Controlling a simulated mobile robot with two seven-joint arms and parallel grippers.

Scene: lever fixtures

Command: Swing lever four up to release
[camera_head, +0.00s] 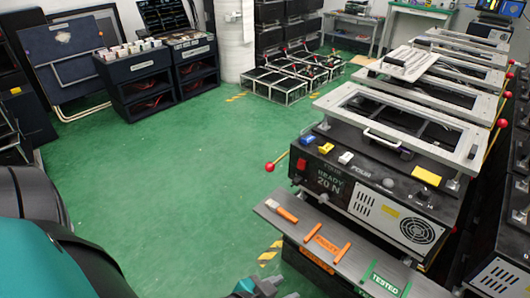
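The near fixture (385,187) is a black box with the words FOUR, READY and 20 N on its front. A red ball knob (270,167) on a short yellowish rod sticks out at its left side. The rod slopes down and outward to the left, and the knob hangs free of any gripper. A teal and dark part of my arm fills the lower left corner. A small teal and grey part of mine shows at the bottom edge, left of the front shelf.
Blue, white and yellow blocks lie on the fixture. More framed fixtures with red knobs stand behind. The green floor (190,165) to the left is clear.

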